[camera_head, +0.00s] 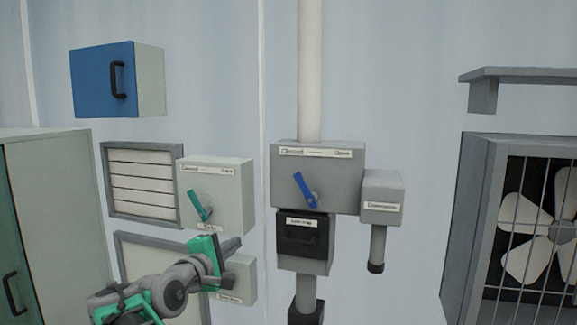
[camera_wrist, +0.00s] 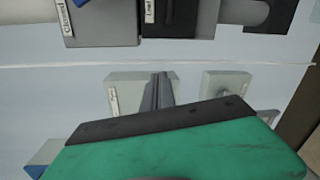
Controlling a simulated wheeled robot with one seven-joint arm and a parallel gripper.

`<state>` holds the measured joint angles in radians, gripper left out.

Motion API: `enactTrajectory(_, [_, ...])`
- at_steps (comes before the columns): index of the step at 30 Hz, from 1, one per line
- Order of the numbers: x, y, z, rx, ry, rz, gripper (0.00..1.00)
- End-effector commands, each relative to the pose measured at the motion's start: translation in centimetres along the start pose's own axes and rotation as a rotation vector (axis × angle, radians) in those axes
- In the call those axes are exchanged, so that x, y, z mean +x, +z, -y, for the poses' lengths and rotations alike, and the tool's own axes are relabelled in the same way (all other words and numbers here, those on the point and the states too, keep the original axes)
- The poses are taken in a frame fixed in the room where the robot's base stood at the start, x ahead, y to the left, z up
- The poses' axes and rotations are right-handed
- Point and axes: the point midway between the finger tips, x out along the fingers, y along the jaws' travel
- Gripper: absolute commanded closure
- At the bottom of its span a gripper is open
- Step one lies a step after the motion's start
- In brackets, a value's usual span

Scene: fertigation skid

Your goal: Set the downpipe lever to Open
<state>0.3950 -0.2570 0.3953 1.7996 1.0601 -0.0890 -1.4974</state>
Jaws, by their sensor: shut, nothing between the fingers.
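The downpipe lever (camera_head: 304,190) is a blue handle on a grey box (camera_head: 345,194) fitted on the white downpipe (camera_head: 310,70). It tilts up and to the left, toward the label end that appears to read Closed. A bit of blue, probably this lever, shows at the top edge of the wrist view (camera_wrist: 80,2). My gripper (camera_head: 236,244) is shut and empty, below and left of the lever and well apart from it. In the wrist view its fingers (camera_wrist: 158,90) lie together.
A pale box with a green lever (camera_head: 200,206) is left of the downpipe, just above my gripper. Below the blue lever is a dark-fronted box with a handle (camera_head: 302,238). A small side box (camera_head: 382,196) is at its right. A caged fan (camera_head: 540,225) stands far right.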

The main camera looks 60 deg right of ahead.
Motion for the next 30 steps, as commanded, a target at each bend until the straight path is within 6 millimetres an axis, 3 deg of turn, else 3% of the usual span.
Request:
enactTrajectory(1, [0.8, 2.7, -3.7, -0.084, 0.050, 0.080, 1.00])
enactTrajectory(3, [1.3, 5.2, -6.1, -0.183, 0.101, 0.169, 1.00])
enactTrajectory(5, [1.5, 6.5, -7.2, -0.238, 0.124, 0.217, 1.00])
enactTrajectory(19, [2.4, 7.3, -7.6, -0.267, 0.134, 0.244, 1.00])
enactTrajectory(30, [9.6, 9.0, -9.0, -0.266, 0.132, 0.244, 1.00])
